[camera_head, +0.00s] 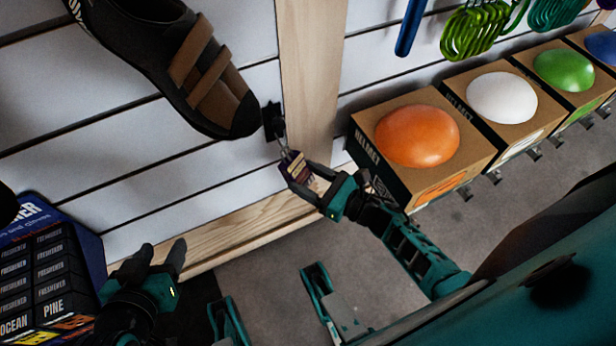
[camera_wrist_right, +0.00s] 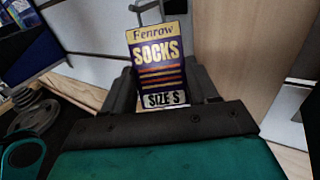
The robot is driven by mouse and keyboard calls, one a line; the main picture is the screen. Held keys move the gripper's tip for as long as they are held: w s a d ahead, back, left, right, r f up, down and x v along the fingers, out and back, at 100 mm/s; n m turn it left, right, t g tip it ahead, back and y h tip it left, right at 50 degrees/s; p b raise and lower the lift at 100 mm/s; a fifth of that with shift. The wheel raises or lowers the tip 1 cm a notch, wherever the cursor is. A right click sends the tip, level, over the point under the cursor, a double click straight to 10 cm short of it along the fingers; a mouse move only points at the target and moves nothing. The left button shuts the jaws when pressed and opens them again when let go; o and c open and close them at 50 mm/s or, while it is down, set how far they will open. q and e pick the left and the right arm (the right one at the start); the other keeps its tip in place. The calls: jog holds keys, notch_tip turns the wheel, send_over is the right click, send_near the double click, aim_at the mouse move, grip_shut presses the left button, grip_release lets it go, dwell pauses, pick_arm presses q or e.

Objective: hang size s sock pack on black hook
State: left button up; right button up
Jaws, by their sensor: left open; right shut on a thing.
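The sock pack (camera_wrist_right: 158,62) is a purple and yellow card reading "Fenrow SOCKS SIZE S" in the right wrist view. It also shows in the head view (camera_head: 295,168). My right gripper (camera_head: 309,176) is shut on its lower part, with a finger on each side. The black hook (camera_head: 273,120) is on the wall beside the wooden post. The top of the pack is just below the hook, and a thin metal wire shows between them. I cannot tell whether the pack hangs on it. My left gripper (camera_head: 154,262) is open and empty at the lower left.
A climbing shoe (camera_head: 170,60) is on the wall left of the hook. Boxed helmets (camera_head: 418,136) stand in a row at the right. A freshener display box (camera_head: 50,262) stands at the left. Green and blue gear (camera_head: 473,30) hangs at the top right.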

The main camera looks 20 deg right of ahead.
jog(key=o, duration=1)
jog(key=shift+o, duration=0.7)
